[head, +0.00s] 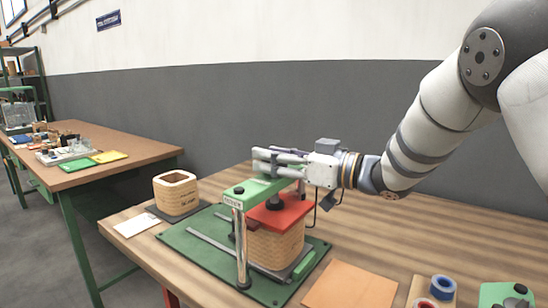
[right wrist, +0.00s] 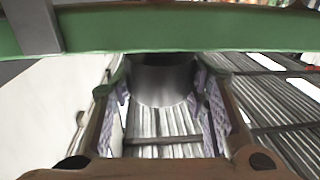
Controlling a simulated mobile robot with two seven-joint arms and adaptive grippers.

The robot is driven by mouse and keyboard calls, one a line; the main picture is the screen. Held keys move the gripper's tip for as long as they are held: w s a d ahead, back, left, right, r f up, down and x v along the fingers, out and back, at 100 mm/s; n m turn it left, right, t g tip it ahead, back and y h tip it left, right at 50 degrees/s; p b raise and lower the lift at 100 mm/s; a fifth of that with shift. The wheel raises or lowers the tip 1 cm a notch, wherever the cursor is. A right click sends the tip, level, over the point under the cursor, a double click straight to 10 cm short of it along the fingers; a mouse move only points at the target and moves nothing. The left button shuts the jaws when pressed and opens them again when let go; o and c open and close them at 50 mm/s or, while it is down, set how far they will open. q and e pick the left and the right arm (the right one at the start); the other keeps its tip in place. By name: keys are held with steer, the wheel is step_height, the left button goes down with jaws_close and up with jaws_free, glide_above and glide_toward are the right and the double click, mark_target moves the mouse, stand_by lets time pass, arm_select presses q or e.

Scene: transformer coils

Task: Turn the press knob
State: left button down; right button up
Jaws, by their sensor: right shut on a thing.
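The press stands on a green base plate (head: 205,262) with chrome posts (head: 241,248) and a green crossbar (head: 245,192). A red plate (head: 290,211) lies over a tan wound coil (head: 275,248) under the crossbar. My right gripper (head: 268,158) reaches in from the right above the crossbar, fingers pointing left. It is shut on the dark, round press knob (right wrist: 163,82), seen between the fingers in the right wrist view; the fingers hide it in the head view. A black round part (head: 275,202) sits on the red plate. My left gripper is not in view.
Another wound coil (head: 176,196) stands at the left beside a white card (head: 134,224). An orange-brown sheet (head: 352,286), tape rolls (head: 442,287) and a green block with a black top (head: 508,296) lie at the front right. The table behind the press is clear.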

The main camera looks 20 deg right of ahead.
steer(key=shift+w+f+n+g+y, duration=0.1)
steer(key=shift+f+n+g+y, duration=0.05)
steer(key=shift+n+g+y, duration=0.85)
steer(key=n+g+y, duration=0.1)
steer(key=n+g+y+b, duration=0.1)
steer(key=g, duration=0.1)
steer(key=shift+f, duration=0.25)
steer(key=n+g+y+b, duration=0.1)
steer(key=n+g+b, duration=0.1)
steer(key=g, duration=0.1)
steer(key=shift+n+g+b, duration=0.3)
steer(key=shift+g+b, duration=0.1)
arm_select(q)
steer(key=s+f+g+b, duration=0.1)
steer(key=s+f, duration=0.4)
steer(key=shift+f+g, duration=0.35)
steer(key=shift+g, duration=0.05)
arm_select(e)
steer(key=shift+r+n+g+y, duration=0.3)
steer(key=shift+n+g, duration=0.2)
steer(key=shift+g, duration=0.3)
steer(key=o, duration=1.1)
steer(key=shift+o, duration=0.2)
